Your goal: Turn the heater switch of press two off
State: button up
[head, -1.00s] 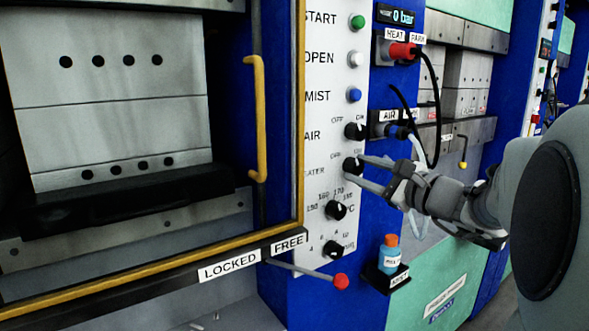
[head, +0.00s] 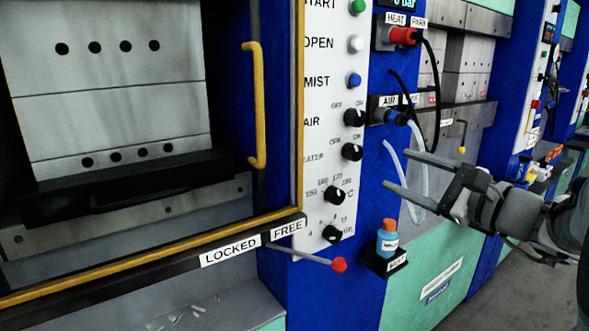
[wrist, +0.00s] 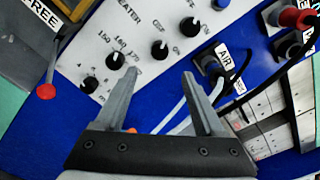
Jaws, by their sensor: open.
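The heater switch of the near press is a black knob (head: 352,152) on the white control panel, below the similar air switch (head: 354,117). In the wrist view the heater knob (wrist: 160,49) lies just beyond and between my fingertips. Its pointer is too small to read surely against the OFF and ON marks. My gripper (head: 397,169) is open and empty, to the right of the panel and apart from the knob. Both fingers also show in the wrist view (wrist: 160,75), with nothing between them.
Below the heater knob are the temperature dial (head: 335,195) and another dial (head: 332,233). A red-tipped lever (head: 339,265) sticks out beneath. A blue bottle (head: 387,238) stands on a black shelf. A pale hose (head: 394,160) hangs near my fingers.

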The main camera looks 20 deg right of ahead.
jog(key=v, duration=0.6)
jog(key=shift+s, duration=0.35)
jog(key=shift+d, duration=0.1)
